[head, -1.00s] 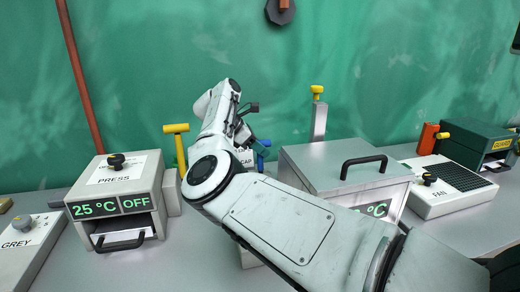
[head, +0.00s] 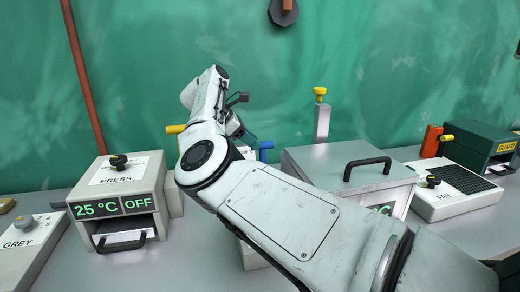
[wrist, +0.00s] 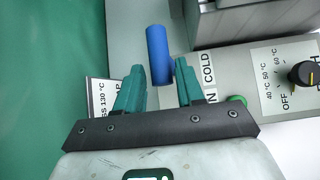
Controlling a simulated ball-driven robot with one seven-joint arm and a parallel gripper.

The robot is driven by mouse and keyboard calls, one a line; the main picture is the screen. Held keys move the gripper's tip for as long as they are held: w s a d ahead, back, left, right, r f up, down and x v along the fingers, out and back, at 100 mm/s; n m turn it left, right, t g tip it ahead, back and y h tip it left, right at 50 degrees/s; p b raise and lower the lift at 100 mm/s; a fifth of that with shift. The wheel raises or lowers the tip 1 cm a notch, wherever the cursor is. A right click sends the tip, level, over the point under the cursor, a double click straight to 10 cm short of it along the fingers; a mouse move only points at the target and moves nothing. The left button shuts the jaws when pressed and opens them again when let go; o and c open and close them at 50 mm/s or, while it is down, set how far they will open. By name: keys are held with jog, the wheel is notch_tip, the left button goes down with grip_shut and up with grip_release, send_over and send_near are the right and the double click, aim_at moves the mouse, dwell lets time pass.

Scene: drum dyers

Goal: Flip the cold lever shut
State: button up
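The cold lever's blue handle (wrist: 157,54) stands out beside a panel marked COLD (wrist: 208,68) in the wrist view. A small part of the blue handle (head: 265,146) shows behind my arm in the head view. My gripper (wrist: 158,80) is open, its two teal fingers on either side of the handle's lower end. The right finger is very close to the handle; I cannot tell if it touches. The lever's pivot is hidden.
A dial (wrist: 302,74) and a green button (wrist: 237,101) are right of the lever. A lidded metal box (head: 350,172) stands right of my arm, the press (head: 122,200) left of it. A yellow-topped lever (head: 176,129) is partly behind my arm.

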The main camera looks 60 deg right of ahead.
jog(key=shift+v, duration=2.65)
